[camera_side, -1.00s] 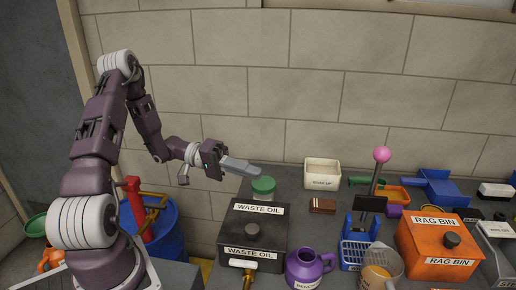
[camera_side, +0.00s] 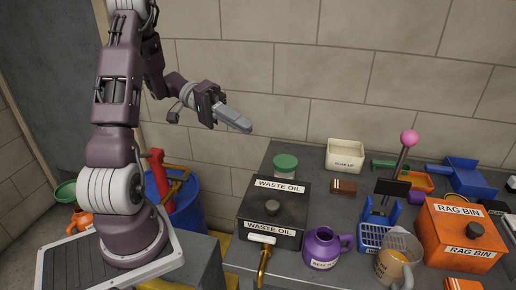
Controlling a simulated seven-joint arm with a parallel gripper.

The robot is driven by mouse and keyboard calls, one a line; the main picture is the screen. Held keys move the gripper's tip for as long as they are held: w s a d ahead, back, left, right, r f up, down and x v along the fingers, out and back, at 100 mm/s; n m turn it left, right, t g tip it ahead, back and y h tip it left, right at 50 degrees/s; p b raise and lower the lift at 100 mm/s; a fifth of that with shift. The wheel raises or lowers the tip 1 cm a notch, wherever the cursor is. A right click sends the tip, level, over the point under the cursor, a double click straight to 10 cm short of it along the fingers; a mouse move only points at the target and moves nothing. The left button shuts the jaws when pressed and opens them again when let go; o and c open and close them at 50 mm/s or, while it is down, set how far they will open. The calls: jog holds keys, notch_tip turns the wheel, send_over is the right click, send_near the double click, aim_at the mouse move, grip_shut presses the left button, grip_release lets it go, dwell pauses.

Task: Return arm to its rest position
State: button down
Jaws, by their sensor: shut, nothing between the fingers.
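My gripper (camera_side: 236,121) is shut with nothing in it. Its grey fingers point right and slightly down, in the air in front of the block wall. It is above and to the left of the green-lidded jar (camera_side: 285,166) and the black waste oil box (camera_side: 272,213), apart from both. My arm stands raised on its base at the left.
The bench holds a purple jug (camera_side: 322,248), an orange rag bin (camera_side: 459,234), a cream bin (camera_side: 345,155), a blue basket (camera_side: 375,236) and a pink-knobbed lever (camera_side: 409,138). A blue barrel (camera_side: 181,207) stands behind my base. The air around my gripper is clear.

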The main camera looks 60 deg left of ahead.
jog(key=s+d+r+m+g+y, duration=0.2)
jog(key=s+d+g+y, duration=0.4)
jog(key=d, duration=0.5)
jog(key=s+d+r+t+y, duration=0.2)
jog(key=s+t+y, duration=0.3)
jog(key=s+y, duration=0.2)
jog(key=shift+s+d+r+y, duration=0.25)
jog(key=shift+s+d+y, duration=0.15)
jog(key=shift+y, duration=0.4)
